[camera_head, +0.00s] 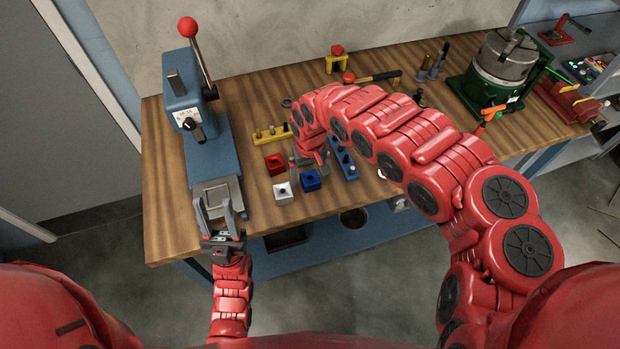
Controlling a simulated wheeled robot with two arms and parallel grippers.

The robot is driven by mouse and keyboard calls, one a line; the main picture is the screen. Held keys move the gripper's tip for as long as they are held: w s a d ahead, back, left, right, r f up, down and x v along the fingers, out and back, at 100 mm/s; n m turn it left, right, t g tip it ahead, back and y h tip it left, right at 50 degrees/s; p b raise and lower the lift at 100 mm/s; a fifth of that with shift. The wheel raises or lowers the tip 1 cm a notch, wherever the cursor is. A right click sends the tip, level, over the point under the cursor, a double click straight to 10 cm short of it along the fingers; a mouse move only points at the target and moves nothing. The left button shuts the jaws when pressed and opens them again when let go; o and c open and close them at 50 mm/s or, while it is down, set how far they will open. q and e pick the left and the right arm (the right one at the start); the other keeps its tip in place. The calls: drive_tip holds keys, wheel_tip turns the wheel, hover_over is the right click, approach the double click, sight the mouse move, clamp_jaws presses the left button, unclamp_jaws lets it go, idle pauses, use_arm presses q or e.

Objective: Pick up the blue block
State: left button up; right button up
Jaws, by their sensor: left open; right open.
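The blue block (311,181) sits on the wooden table (345,208) near its front edge, with a dark spot on top. My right gripper (307,163) points down just behind and above the blue block. Its fingers are partly hidden by my own arm, and I cannot tell whether they touch the block. My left gripper (219,203) is open and empty at the front of the blue machine, left of the blocks.
A white block (283,192) stands left of the blue one, and a red block (274,164) behind it. A blue strip with knobs (346,166) lies to the right, a yellow strip (270,134) behind. The blue press (207,142) stands at left.

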drive_tip(key=shift+f, duration=0.85)
clamp_jaws()
